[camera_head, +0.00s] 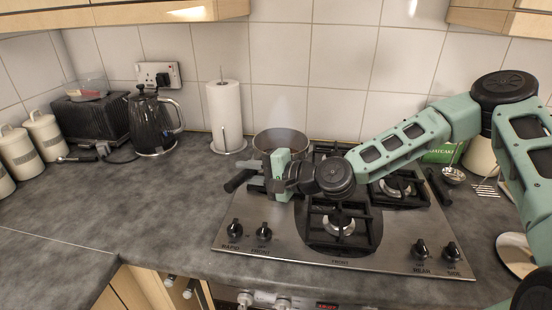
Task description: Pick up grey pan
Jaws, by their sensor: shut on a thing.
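The grey pan (262,143) is at the back left of the hob, with its open top facing up. A black handle (239,181) sticks out toward the front left. My gripper (271,184) is at the near side of the pan, by the handle, and is shut on the pan. The exact place where the fingers meet the pan is partly hidden by the gripper body. My arm reaches in from the right, across the hob. I cannot tell whether the pan rests on its burner or is slightly raised.
The steel hob (290,240) has black grates and knobs along its front. A paper towel roll (226,112), a black kettle (152,124) and a black toaster (92,118) stand to the left. Utensils (453,175) are at the right.

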